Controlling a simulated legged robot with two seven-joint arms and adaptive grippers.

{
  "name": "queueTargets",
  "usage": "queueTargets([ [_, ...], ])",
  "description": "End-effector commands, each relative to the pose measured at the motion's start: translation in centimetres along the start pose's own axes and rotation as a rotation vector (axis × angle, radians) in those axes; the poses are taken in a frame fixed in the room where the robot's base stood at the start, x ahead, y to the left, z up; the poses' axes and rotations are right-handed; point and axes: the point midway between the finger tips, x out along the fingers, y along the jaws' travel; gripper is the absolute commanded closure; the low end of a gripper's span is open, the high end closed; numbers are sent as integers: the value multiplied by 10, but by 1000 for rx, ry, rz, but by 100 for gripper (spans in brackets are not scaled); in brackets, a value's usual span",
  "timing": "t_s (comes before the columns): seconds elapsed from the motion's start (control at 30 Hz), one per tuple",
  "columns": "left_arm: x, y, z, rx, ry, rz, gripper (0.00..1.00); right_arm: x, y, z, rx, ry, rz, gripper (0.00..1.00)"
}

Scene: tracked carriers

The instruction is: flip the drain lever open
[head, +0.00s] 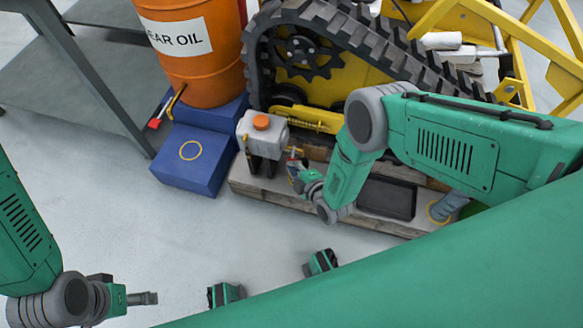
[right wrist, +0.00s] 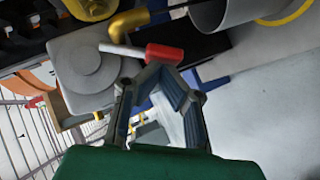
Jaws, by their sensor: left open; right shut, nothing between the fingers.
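In the right wrist view the drain lever's red grip (right wrist: 165,55) sits on a pale metal stem (right wrist: 122,50), beside a brass elbow pipe (right wrist: 128,24). In the head view the brass drain fitting (head: 295,153) is small, beside my right gripper (head: 300,168) and partly hidden by it. My right gripper's fingers also show in the right wrist view (right wrist: 160,72); they are shut and empty, with the tips just below the red grip. I cannot tell whether they touch it. My left gripper (head: 151,298) is open and empty over the floor at lower left.
A tracked carrier (head: 335,60) stands behind, on timbers. A white jug (head: 262,135) with an orange cap is left of the fitting. A black tray (head: 386,197) lies to the right. An orange drum (head: 197,65) stands on blue blocks (head: 195,160). The front floor is mostly clear.

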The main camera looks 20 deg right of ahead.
Motion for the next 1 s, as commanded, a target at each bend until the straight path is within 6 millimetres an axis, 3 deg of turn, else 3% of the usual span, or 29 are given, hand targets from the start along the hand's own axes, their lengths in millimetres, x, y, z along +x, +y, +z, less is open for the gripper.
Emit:
queueTargets([
  [0.5, -15, 0, -1, 0, 0, 0, 31, -6, 14, -6, 2, -1, -3, 100],
  [1.0, -17, 0, -1, 0, 1, 0, 31, -7, 18, -7, 3, 0, -4, 100],
])
